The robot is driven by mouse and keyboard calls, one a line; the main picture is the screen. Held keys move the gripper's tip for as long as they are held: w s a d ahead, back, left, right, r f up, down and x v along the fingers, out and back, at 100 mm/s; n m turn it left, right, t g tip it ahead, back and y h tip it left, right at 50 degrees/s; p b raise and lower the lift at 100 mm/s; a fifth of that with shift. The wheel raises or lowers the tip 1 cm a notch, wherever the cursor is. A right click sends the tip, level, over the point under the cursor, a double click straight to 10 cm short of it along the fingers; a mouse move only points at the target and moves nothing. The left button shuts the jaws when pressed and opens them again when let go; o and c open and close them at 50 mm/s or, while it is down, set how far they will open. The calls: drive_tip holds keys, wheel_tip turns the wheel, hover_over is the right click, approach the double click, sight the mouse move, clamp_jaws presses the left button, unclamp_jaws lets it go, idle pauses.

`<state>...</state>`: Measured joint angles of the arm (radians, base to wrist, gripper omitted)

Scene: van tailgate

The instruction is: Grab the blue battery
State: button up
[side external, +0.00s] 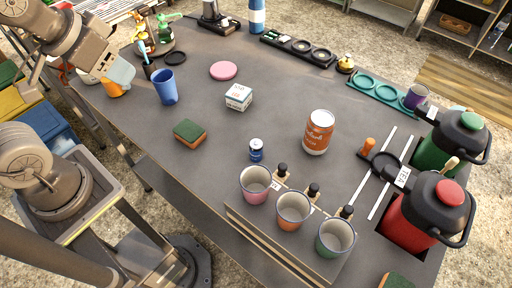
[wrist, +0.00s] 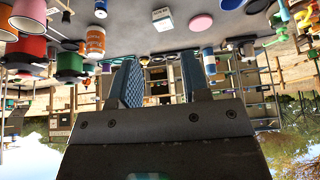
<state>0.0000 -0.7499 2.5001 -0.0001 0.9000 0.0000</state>
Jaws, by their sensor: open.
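A small blue cylinder (side external: 256,152) with a pale band, which seems to be the blue battery, stands upright near the table's middle front, behind the pink cup. It also shows at the top edge of the wrist view (wrist: 101,8), partly cut off. My gripper (side external: 122,74) is at the upper left in the side view, raised over the table's left end, well away from the battery. In the wrist view my gripper (wrist: 160,66) shows its two blue-padded fingers apart with nothing between them.
A blue cup (side external: 165,87), a sponge (side external: 189,133), a white box (side external: 238,96) and an orange can (side external: 318,132) stand around the battery. A rack with pink (side external: 256,184), orange and green cups is in front. Red (side external: 424,212) and green pots stand right. Bare table lies between.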

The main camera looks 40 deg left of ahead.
drive_tip(key=o, duration=0.4)
idle(0.3)
drive_tip(key=m+g, duration=0.6)
drive_tip(key=m, duration=1.3)
hover_over(255, 142)
wheel_tip(255, 142, down, 13)
wheel_tip(255, 142, down, 8)
drive_tip(key=shift+a+r, duration=0.1)
drive_tip(key=shift+r, duration=0.05)
drive_tip(key=shift+f, duration=2.75)
